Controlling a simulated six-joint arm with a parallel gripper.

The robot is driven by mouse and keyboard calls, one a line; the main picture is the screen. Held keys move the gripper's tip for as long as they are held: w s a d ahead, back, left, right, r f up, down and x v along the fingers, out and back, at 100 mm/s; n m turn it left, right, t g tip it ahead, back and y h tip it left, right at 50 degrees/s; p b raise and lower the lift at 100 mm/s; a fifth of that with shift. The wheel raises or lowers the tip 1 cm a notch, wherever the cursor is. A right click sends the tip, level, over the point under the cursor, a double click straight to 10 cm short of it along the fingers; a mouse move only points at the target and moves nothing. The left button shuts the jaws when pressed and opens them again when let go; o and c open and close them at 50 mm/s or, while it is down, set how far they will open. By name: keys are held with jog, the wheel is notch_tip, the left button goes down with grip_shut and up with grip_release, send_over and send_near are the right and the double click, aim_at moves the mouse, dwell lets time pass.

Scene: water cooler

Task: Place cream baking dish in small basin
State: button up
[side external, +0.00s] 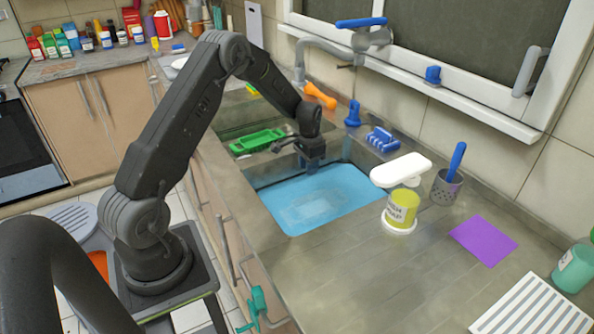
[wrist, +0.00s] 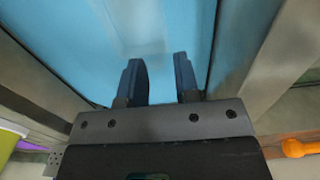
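I cannot clearly make out a cream baking dish. The small basin (side external: 236,122) lies beyond the divider, with a green tray-like object (side external: 257,141) at its near side.
A yellow dish soap dispenser (side external: 402,207) with a broad white top, a grey holder (side external: 446,188) with a blue-handled tool, and a purple cloth (side external: 484,240) stand on the right counter. A grey faucet (side external: 325,48) and an orange object (side external: 320,96) are behind the basins.

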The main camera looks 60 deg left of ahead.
jog(key=s+d+r+t, duration=0.1)
jog(key=s+d+r, duration=0.3)
jog(key=d+r, duration=0.5)
jog(key=s+d+r+t, duration=0.2)
jog(key=s+d+r, duration=0.25)
jog(key=r, duration=0.75)
jog(key=s+d+r+t, duration=0.1)
jog(key=s+d+r, duration=0.1)
jog(key=s+d, duration=0.3)
jog(key=s+d+r+t, duration=0.1)
jog(key=s+d+r, duration=0.2)
jog(key=s, duration=0.9)
jog(key=d, duration=0.2)
jog(key=shift+d+r+t, duration=0.2)
jog(key=shift+d+t, duration=0.1)
jog(key=shift+d, duration=0.05)
